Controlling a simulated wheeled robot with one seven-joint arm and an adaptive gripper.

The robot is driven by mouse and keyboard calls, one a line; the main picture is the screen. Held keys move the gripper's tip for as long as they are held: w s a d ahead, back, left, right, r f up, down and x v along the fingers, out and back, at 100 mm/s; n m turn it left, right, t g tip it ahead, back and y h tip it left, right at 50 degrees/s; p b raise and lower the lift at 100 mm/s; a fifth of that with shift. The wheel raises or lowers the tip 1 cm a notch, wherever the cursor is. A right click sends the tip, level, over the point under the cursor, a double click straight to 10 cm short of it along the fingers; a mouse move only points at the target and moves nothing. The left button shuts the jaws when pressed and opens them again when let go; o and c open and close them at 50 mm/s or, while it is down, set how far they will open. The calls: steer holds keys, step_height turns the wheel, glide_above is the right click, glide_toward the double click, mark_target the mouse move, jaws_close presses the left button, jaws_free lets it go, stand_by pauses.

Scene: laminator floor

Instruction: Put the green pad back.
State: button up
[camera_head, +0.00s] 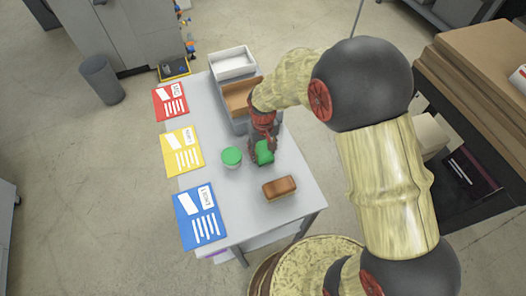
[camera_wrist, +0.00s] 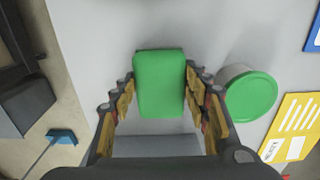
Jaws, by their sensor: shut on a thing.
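The green pad (camera_head: 264,153) is a rounded green block at the middle of the grey table, under my gripper (camera_head: 262,143). In the wrist view the green pad (camera_wrist: 158,85) sits between the two fingers of my gripper (camera_wrist: 160,92), which are shut on it. I cannot tell whether the pad touches the tabletop or is held just above it. A round tub with a green lid (camera_head: 231,156) stands just left of the pad; it also shows in the wrist view (camera_wrist: 250,96), right of the fingers and apart from them.
A brown block (camera_head: 280,188) lies nearer the table's front. Red (camera_head: 170,102), yellow (camera_head: 182,150) and blue (camera_head: 200,215) cards line the left edge. The table's front right is bare.

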steer(key=shift+f, duration=0.15)
steer(key=o, duration=1.1)
step_height(320, 180, up, 12)
steer(key=p, duration=0.2)
steer(key=shift+r+p, duration=0.2)
steer(key=shift+p, duration=0.15)
step_height(320, 180, up, 10)
steer(key=t, duration=0.2)
glide_above(263, 151)
steer(key=s+d, duration=0.3)
steer(key=d, duration=0.2)
steer(key=s+d+r+m+t, duration=0.1)
steer(key=s+d+r, duration=0.2)
steer(key=s+r, duration=0.1)
steer(key=s+d+r+m+t, duration=0.1)
steer(key=s+d+r, duration=0.2)
steer(key=s, duration=0.4)
steer(key=s+d+r+m+t, duration=0.1)
steer(key=s+d+r, duration=0.2)
steer(key=s, duration=0.3)
steer(key=shift+d+r+t, duration=0.1)
steer(key=shift+r+t, duration=0.2)
steer(key=shift+r, duration=0.5)
steer(key=shift+w, duration=0.1)
